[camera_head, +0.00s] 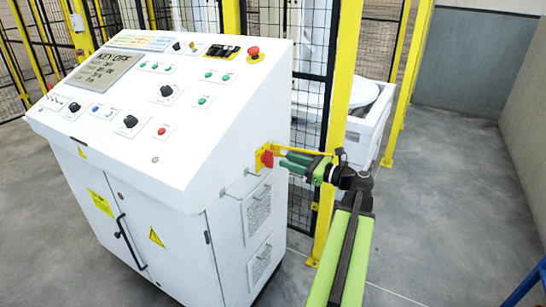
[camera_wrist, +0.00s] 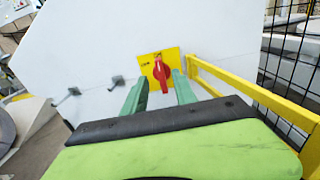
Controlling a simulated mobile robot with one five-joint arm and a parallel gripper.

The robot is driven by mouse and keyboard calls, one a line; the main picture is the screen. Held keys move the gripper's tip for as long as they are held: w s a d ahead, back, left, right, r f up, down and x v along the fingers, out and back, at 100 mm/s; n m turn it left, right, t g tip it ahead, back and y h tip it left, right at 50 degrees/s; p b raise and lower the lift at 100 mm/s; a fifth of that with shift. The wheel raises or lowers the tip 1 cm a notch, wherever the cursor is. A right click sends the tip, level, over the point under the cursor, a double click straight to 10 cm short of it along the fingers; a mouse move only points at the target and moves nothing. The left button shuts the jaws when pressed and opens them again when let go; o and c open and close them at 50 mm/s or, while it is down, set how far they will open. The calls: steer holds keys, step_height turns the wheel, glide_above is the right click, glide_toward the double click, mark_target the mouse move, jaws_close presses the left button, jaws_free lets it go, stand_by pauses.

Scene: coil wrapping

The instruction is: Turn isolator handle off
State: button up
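The isolator handle (camera_head: 267,158) is a red knob on a yellow plate on the right side wall of the white control cabinet (camera_head: 130,165). In the wrist view the red handle (camera_wrist: 161,73) stands about upright on its yellow plate (camera_wrist: 172,57). My gripper (camera_head: 284,158) reaches in from the right with its green fingers pointed at the handle. In the wrist view my gripper (camera_wrist: 160,88) is open, one finger on each side below the handle, with a gap between them. I cannot tell whether the fingertips touch the plate or handle.
A yellow fence post (camera_head: 340,110) and black mesh fence (camera_head: 312,130) stand close behind the gripper. A yellow bar (camera_wrist: 240,95) runs close on the right in the wrist view. Metal handles (camera_head: 240,187) stick out of the cabinet side.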

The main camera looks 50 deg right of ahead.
mark_target(273, 156)
steer(key=x, duration=0.6)
steer(key=shift+w, duration=0.3)
jaws_close()
